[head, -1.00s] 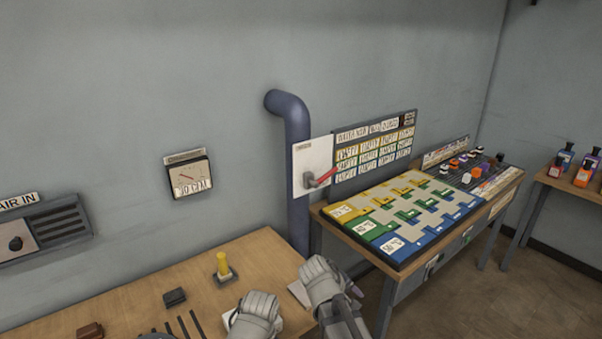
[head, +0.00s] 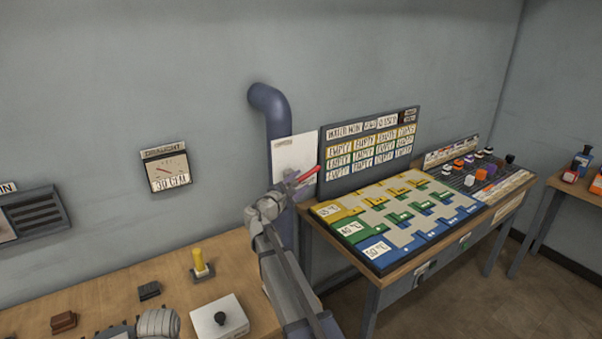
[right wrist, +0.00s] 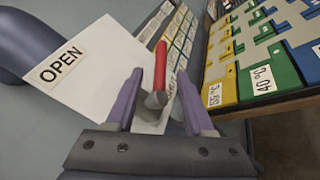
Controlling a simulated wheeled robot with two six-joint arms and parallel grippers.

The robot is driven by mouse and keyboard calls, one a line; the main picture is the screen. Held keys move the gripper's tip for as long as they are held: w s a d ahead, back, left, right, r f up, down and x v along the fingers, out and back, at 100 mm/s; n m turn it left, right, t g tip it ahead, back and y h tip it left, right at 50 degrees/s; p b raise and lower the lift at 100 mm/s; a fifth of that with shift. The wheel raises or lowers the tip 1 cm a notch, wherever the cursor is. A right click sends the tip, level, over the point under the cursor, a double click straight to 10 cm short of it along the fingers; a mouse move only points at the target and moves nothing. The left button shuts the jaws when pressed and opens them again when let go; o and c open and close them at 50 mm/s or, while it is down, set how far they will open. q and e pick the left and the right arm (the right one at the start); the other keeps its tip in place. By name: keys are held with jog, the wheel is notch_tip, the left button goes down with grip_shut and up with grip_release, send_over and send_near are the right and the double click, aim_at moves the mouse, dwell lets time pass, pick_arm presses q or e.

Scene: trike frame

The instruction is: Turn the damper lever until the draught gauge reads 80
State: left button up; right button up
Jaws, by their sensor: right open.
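The damper lever has a red handle (head: 309,173) (right wrist: 160,65) and a grey hub end (right wrist: 155,100). It sits on a white plate (head: 293,152), which bears an OPEN label (right wrist: 61,66) in the right wrist view. The handle slants up to the right in the head view. My right gripper (head: 287,184) (right wrist: 158,88) is open, its purple fingers either side of the lever near the hub; contact is unclear. The draught gauge (head: 166,170) hangs on the wall at left; its needle points up-left and its reading is too small to trust. My left gripper is out of view.
A blue-grey pipe (head: 277,118) runs behind the plate. Just right stand a label board (head: 369,151) and a table with a coloured tray (head: 395,213). The wooden bench (head: 120,290) holds a yellow-handled piece (head: 199,262) and a white box with a black knob (head: 218,318).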

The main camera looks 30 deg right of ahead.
aim_at(309, 174)
jog(key=shift+x, duration=3.9)
jog(key=shift+c, duration=0.2)
grip_shut()
